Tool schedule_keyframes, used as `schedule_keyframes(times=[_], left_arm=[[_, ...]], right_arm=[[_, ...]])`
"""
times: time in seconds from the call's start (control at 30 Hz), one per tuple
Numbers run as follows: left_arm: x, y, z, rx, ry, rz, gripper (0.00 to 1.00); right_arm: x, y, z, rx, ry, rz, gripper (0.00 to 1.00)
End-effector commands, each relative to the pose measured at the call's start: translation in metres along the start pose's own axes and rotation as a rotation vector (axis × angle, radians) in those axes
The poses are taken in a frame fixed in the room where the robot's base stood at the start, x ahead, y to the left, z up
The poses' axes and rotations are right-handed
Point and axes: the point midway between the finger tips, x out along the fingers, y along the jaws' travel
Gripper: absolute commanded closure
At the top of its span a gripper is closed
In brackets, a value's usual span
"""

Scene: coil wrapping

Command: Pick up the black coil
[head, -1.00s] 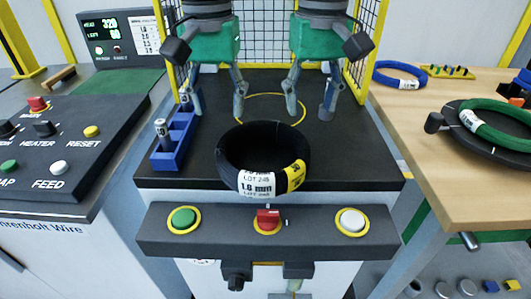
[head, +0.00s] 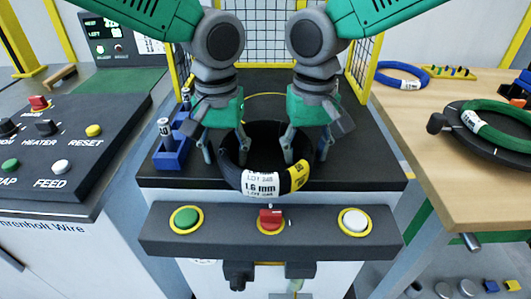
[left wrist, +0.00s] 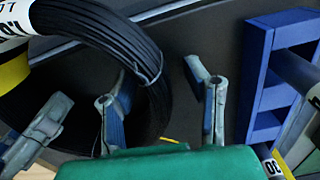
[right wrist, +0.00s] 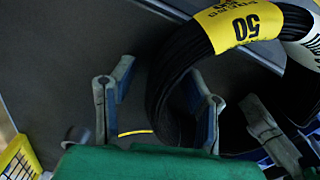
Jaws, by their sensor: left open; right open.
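The black coil (head: 231,178) lies flat on the dark table top, with a white "1.6 mm" label and a yellow label at its front. My left gripper (head: 226,152) is open at the coil's left side, and my right gripper (head: 307,150) is open at its right side. In the left wrist view the coil (left wrist: 130,50) passes between the fingers, one inside the ring and one outside. The right wrist view shows the same straddling of the coil (right wrist: 166,95). The grippers hide part of the coil's sides in the head view.
A blue rack (head: 172,150) with upright cylinders stands close left of the left gripper. A yellow-framed mesh guard (head: 270,78) is behind. A button panel (head: 270,232) runs along the front. A wooden bench (head: 430,130) at right carries blue and green coils.

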Motion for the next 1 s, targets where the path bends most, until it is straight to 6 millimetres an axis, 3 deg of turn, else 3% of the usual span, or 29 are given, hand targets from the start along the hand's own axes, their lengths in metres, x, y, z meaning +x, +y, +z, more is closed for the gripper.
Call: schedule_keyframes(times=[0.03, 0.1, 0.13, 0.63, 1.0], left_arm=[[0.0, 0.0, 0.0, 0.0, 0.0, 0.0, 0.68], [0.0, 0.0, 0.0, 0.0, 0.0, 0.0, 0.93], [0.0, 0.0, 0.0, 0.0, 0.0, 0.0, 1.0], [-0.005, 0.001, 0.0, 0.0, 0.003, 0.0, 1.0], [-0.033, 0.0, 0.0, 0.0, 0.003, 0.0, 1.0]], right_arm=[[0.0, 0.0, 0.0, 0.0, 0.0, 0.0, 0.68], [0.0, 0.0, 0.0, 0.0, 0.0, 0.0, 0.93], [0.0, 0.0, 0.0, 0.0, 0.0, 0.0, 1.0], [-0.005, 0.0, 0.0, 0.0, 0.002, -0.001, 1.0], [-0.034, 0.0, 0.0, 0.0, 0.002, -0.001, 1.0]])
